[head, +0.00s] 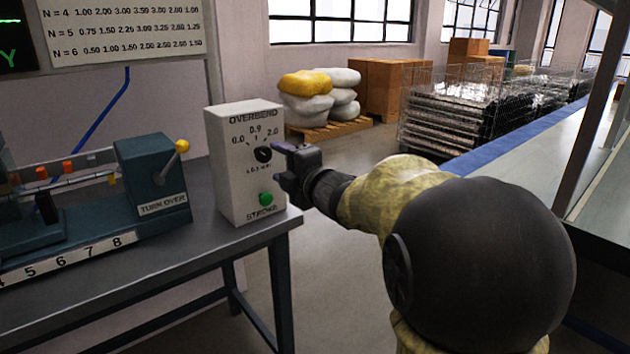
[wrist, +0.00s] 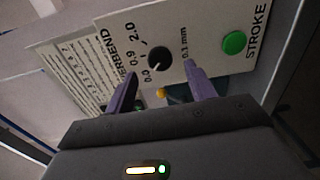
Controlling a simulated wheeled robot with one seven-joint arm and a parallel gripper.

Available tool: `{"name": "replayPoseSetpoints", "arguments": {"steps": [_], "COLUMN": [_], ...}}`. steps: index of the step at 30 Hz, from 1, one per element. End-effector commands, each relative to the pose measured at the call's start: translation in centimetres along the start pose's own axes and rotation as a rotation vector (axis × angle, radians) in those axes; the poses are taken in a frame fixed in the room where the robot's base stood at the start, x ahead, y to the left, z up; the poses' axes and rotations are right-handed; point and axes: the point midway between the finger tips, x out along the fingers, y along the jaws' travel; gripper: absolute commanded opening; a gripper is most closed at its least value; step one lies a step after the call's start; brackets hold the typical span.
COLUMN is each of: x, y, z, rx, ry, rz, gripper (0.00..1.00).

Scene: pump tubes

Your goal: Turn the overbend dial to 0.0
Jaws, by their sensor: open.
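The overbend dial (head: 263,154) is a small black knob on the front of a pale control box (head: 235,190). Above it the panel reads OVERBEND with marks 0.0, 0.9 and 2.0. My gripper (head: 278,160) is just in front of the panel at the dial's right. In the wrist view my gripper (wrist: 158,80) is open, its two purple fingers apart, with the dial just beyond the gap between their tips. I cannot tell whether a finger touches it.
A green STROKE button (head: 266,198) sits below the dial, and also shows in the wrist view (wrist: 234,42). A turnover machine (head: 155,185) with a yellow-knobbed lever stands left of the box on the grey bench (head: 200,245). Sacks and cartons stand far behind.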

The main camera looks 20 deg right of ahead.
Motion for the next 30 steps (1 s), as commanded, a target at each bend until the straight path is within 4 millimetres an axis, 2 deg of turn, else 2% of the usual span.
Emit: {"name": "replayPoseSetpoints", "arguments": {"steps": [3, 16, 21, 30], "x": [-2.6, -10.7, -12.1, -12.2], "y": [0.2, 0.1, 0.0, -0.1], "z": [0.1, 0.0, 0.0, 0.0], "rx": [0.001, 0.002, 0.001, 0.001], "ry": [-0.003, -0.003, -0.001, 0.0], "rz": [0.001, 0.0, -0.001, -0.001], "gripper": [0.55, 0.55, 0.55, 0.55]}}
